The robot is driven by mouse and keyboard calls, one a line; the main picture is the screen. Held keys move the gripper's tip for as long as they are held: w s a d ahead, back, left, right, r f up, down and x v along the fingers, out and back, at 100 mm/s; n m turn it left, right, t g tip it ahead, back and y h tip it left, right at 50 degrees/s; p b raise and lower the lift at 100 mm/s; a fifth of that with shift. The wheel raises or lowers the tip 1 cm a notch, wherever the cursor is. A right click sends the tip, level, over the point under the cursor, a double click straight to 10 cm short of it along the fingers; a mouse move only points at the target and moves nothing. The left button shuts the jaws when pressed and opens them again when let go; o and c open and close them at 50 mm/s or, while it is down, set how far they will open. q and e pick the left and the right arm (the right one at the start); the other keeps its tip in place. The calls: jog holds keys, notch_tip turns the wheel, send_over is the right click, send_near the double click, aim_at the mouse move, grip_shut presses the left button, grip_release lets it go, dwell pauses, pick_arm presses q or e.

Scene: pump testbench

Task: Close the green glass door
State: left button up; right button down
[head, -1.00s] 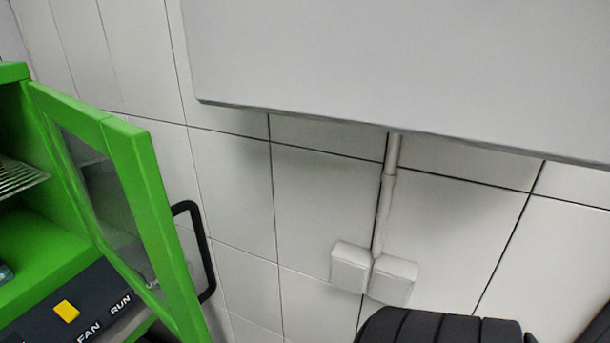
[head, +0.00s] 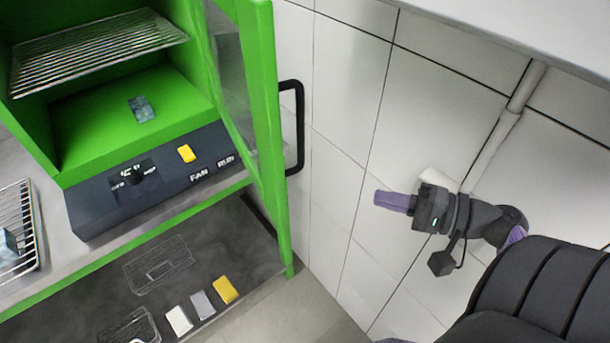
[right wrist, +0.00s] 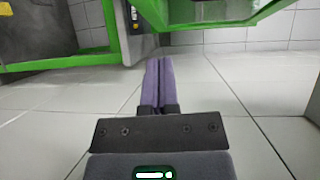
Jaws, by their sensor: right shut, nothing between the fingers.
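The green-framed glass door (head: 262,110) stands open on the right side of the green cabinet (head: 45,125). Its black handle (head: 298,125) is on the door's outer side, facing the wall. My right gripper (head: 380,199) is shut and empty, to the right of the handle and apart from it, with its purple fingers pointing left. In the right wrist view the shut fingers (right wrist: 159,65) point toward green framework, part of which is cut off at the top. My left gripper is not in view.
Inside the cabinet are a wire rack (head: 95,52) and a small grey block (head: 141,109). A control panel (head: 150,180) with a yellow button is below. Lower shelf holds small blocks (head: 202,304). The tiled wall (head: 345,90) is close behind my right gripper.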

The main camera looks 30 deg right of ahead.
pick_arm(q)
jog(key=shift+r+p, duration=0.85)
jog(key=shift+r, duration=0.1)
pick_arm(e)
jog(key=w+a+r+n+y, duration=0.1)
jog(key=w+a+r, duration=0.3)
jog(key=w+a, duration=0.3)
jog(key=a, duration=0.4)
jog(key=shift+w, duration=0.4)
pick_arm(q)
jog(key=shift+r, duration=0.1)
